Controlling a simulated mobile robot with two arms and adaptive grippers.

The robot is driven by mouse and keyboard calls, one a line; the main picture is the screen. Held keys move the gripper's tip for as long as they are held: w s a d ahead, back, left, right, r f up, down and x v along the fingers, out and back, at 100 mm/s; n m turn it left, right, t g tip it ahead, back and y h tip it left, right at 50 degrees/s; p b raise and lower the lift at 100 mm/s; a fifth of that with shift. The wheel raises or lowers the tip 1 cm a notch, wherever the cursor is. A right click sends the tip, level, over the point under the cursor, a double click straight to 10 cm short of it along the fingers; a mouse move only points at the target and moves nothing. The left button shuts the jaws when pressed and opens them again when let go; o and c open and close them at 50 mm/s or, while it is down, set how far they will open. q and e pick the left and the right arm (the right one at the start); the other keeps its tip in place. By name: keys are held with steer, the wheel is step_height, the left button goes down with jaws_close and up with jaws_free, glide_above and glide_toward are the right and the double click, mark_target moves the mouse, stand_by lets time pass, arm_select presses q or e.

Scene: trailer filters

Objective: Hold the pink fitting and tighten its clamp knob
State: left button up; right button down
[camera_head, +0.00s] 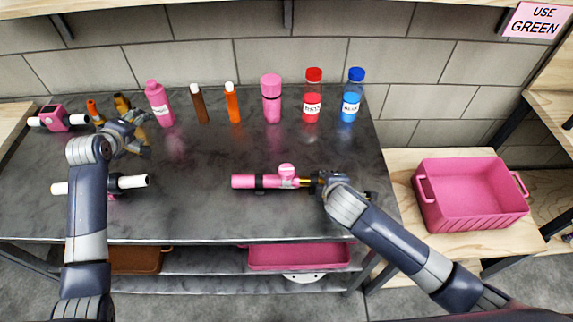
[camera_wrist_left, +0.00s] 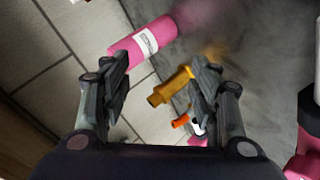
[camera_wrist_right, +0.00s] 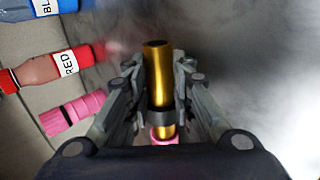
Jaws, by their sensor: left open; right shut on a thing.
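A pink fitting (camera_head: 243,182) lies in the middle of the grey table, with a black band and a round pink knob (camera_head: 287,169) on top. A brass tube (camera_head: 307,182) sticks out of its right end. My right gripper (camera_head: 322,181) is shut on this tube; in the right wrist view the brass tube (camera_wrist_right: 157,75) stands between the fingers, with a black collar and a little pink below. My left gripper (camera_head: 140,133) is open above the table's left side, far from the pink fitting. An amber-brass piece (camera_wrist_left: 170,88) shows beyond its fingers; I cannot tell contact.
Several bottles stand along the back, including a red one (camera_head: 312,98) and a blue one (camera_head: 350,98). A pink block with a white tube (camera_head: 54,118) lies back left; a black-clamped white tube (camera_head: 133,181) lies near my left arm. A pink bin (camera_head: 472,222) stands right.

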arm_select(q)
steer(key=w+d+r+m+g+h, duration=0.1)
steer(key=w+d+h, duration=0.1)
steer(key=d, duration=0.5)
steer(key=w+d+r+m+g+h, duration=0.1)
steer(key=d+h, duration=0.1)
steer(key=d, duration=0.5)
steer(key=m+g+y, duration=0.3)
steer(key=m+g, duration=0.6)
glide_toward(286, 169)
step_height(286, 169, down, 9)
steer(key=shift+d+r, duration=0.15)
steer(key=c, duration=1.1)
